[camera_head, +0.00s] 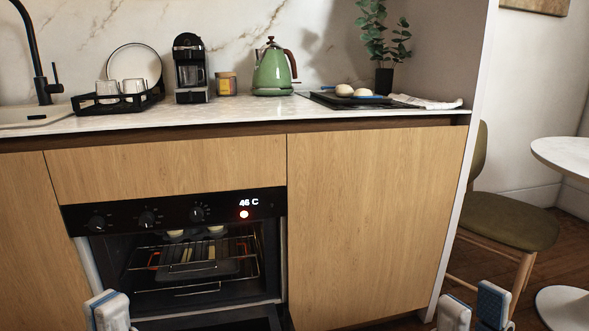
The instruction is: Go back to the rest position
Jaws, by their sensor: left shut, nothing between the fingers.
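My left gripper (108,309) shows at the bottom left, in front of the oven's lower left edge. Its fingers are together and hold nothing. My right gripper (473,307) shows at the bottom right, beyond the cabinet's end. Its two fingers stand apart with nothing visible between them. Both grippers are cut off by the lower picture edge. The oven (75,218) is open, with its door folded down at the bottom. Its display reads 46 C beside a red light. Inside, a dark tray with pale items sits on a wire rack (190,290).
The counter (240,110) carries a dish rack (150,100), coffee machine (191,70), jar (226,84), green kettle (271,72), a dark board (335,101) with pale buns, a white cloth (428,102) and a plant (383,40). A chair (510,230) and round table (565,155) stand at right.

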